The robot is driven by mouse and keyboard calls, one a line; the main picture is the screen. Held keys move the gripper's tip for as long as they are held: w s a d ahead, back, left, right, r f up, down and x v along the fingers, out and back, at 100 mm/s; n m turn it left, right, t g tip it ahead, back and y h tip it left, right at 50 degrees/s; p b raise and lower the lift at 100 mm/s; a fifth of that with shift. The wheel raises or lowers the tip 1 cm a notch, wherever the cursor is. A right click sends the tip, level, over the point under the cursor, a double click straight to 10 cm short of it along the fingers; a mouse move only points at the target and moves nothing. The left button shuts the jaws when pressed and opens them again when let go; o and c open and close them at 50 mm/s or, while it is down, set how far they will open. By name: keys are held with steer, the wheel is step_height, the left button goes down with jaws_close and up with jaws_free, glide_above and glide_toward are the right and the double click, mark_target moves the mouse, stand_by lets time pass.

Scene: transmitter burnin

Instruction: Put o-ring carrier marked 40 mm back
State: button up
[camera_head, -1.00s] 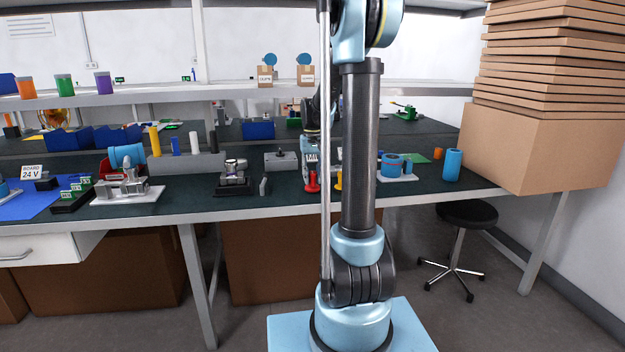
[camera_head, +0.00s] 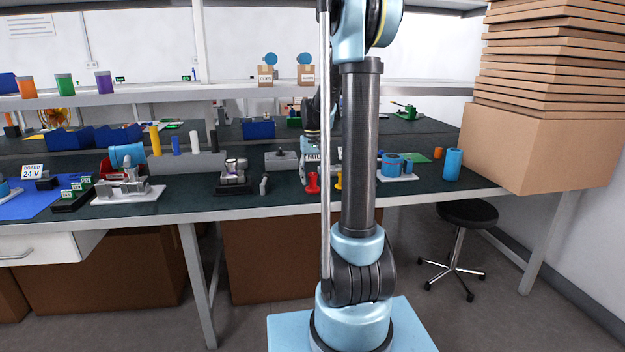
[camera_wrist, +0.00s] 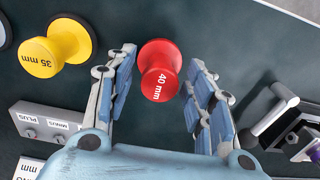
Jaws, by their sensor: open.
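The red o-ring carrier marked 40 mm (camera_wrist: 160,70) is a spool-shaped piece on the dark bench top. It also shows in the head view (camera_head: 312,184), left of my arm's column. In the wrist view my gripper (camera_wrist: 162,58) is open, with one finger on each side of the red carrier and a gap to both. How high the fingertips are above the bench I cannot tell. The yellow carrier marked 35 mm (camera_wrist: 50,54) stands to the left on a black disc. In the head view the yellow carrier (camera_head: 338,181) is partly hidden by my arm.
A grey block with PLUS and MINUS labels (camera_wrist: 45,124) lies left of my gripper. A black and grey fixture (camera_wrist: 282,118) is close on the right. In the head view, a dark device (camera_head: 235,178) stands left of the red carrier, and a blue cylinder (camera_head: 452,165) stands right.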

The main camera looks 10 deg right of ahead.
mark_target(313, 174)
step_height(313, 174, up, 11)
steer(key=s, duration=0.9)
steer(key=s+f+t, duration=0.1)
steer(key=s+f, duration=0.7)
steer(key=s, duration=0.5)
steer(key=s+f+t, duration=0.1)
steer(key=s+f, duration=0.8)
steer(key=s, duration=0.3)
steer(key=shift+s+f, duration=0.15)
steer(key=shift+s, duration=0.2)
